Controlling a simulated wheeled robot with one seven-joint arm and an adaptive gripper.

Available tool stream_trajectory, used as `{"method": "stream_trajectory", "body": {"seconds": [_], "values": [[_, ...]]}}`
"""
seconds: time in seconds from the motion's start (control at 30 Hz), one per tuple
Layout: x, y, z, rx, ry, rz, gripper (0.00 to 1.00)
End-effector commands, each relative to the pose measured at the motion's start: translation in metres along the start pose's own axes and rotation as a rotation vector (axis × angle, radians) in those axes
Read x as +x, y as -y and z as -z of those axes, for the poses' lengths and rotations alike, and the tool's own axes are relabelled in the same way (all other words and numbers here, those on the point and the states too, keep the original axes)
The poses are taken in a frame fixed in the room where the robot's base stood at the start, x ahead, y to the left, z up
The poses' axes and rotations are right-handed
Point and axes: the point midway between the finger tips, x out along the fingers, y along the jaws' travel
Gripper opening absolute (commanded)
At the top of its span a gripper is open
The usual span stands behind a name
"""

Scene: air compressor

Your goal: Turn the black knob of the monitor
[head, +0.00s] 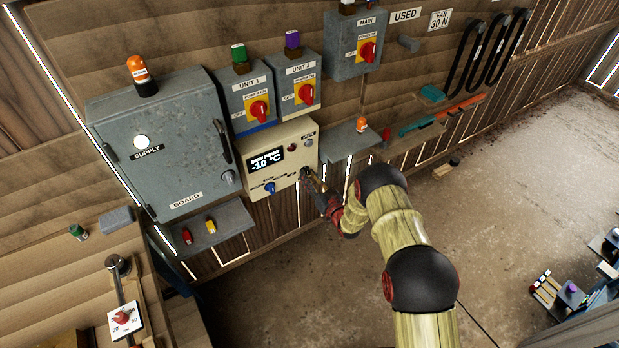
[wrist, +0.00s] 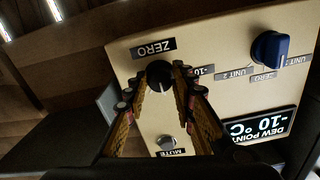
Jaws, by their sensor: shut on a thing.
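The monitor (head: 268,158) is a cream box on the wall, with a display reading "DEW POINT -10 °C". In the wrist view its panel (wrist: 222,98) appears upside down. The black knob (wrist: 159,73) sits under the "ZERO" label. My gripper (wrist: 167,80) is at this knob, with its fingertips shut on either side of it. In the head view my gripper (head: 308,178) reaches the lower right corner of the monitor, and the knob is mostly hidden there. A blue knob (wrist: 270,48) sits on the same panel, apart from my gripper.
The "UNIT 1" (head: 247,100) and "UNIT 2" (head: 296,85) switch boxes are right above the monitor. A grey supply cabinet (head: 165,150) is at its left. A grey shelf (head: 349,140) is close on its right. The floor (head: 520,180) at the right is mostly clear.

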Motion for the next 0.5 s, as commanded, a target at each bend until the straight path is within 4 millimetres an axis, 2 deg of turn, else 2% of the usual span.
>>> {"method": "stream_trajectory", "body": {"seconds": [0.23, 0.5], "values": [[0.0, -0.0001, 0.0001, 0.0, 0.0, 0.0, 0.0], [0.0004, -0.0004, 0.0001, -0.03, -0.001, 0.0, 0.0]]}}
